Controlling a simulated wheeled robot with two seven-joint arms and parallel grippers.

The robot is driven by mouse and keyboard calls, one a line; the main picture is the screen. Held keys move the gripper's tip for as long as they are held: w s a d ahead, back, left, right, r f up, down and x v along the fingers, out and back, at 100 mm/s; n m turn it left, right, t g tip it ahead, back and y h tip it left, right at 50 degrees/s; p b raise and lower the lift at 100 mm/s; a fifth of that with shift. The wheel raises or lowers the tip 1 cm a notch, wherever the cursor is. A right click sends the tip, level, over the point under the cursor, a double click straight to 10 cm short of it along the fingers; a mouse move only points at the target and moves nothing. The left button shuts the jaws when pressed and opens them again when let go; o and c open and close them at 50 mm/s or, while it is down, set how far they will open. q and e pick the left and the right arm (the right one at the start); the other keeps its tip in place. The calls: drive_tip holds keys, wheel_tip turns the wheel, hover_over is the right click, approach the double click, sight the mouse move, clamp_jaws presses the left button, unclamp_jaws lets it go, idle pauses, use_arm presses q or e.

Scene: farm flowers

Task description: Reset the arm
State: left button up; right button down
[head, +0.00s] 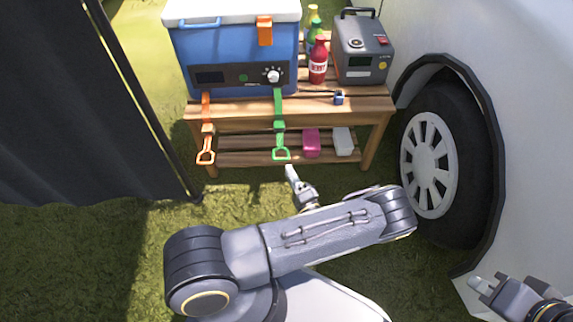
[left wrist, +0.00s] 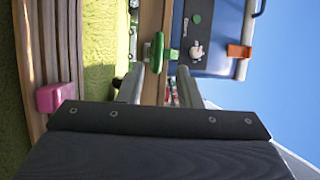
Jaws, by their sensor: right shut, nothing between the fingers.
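My left gripper (head: 291,174) is in front of the wooden bench, close to the lower end of the green strap (head: 281,155). In the left wrist view its two fingers (left wrist: 160,85) are apart, with the green strap's handle (left wrist: 154,52) beyond and between them. Neither finger visibly touches the handle. My right gripper (head: 477,284) is at the lower right, beside the vehicle, shut and empty.
A blue cooler (head: 240,55) with an orange strap (head: 206,130) stands on the wooden bench (head: 360,104). A red bottle (head: 318,62) and grey power box (head: 363,50) stand beside it. A pink box (head: 311,142) is on the lower shelf. The vehicle's wheel (head: 430,165) is at right.

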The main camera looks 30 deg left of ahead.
use_arm(q)
drive_tip(key=shift+s+d, duration=0.1)
idle(0.5)
drive_tip(key=s+a+r+n+g+h, duration=0.2)
drive_tip(key=s+r+n+g+h, duration=0.25)
drive_tip(key=r+g, duration=0.3)
drive_tip(key=s+a+r+n+g+h, duration=0.3)
drive_tip(key=s+r+n+g, duration=0.25)
drive_tip(key=g, duration=0.35)
drive_tip(key=s+d+r+m+t+h, duration=0.1)
drive_tip(key=s+d+r+t+h, duration=0.4)
drive_tip(key=r, duration=0.3)
drive_tip(key=s+d+r+m+t+h, duration=0.1)
drive_tip(key=s+d+r+t+h, duration=0.2)
drive_tip(key=s+r+t+h, duration=0.35)
wheel_tip(320, 180, up, 38)
drive_tip(key=w+g+p, duration=0.1)
drive_tip(key=p, duration=3.4)
drive_tip(key=shift+h, duration=0.4)
drive_tip(key=shift+w+a, duration=0.1)
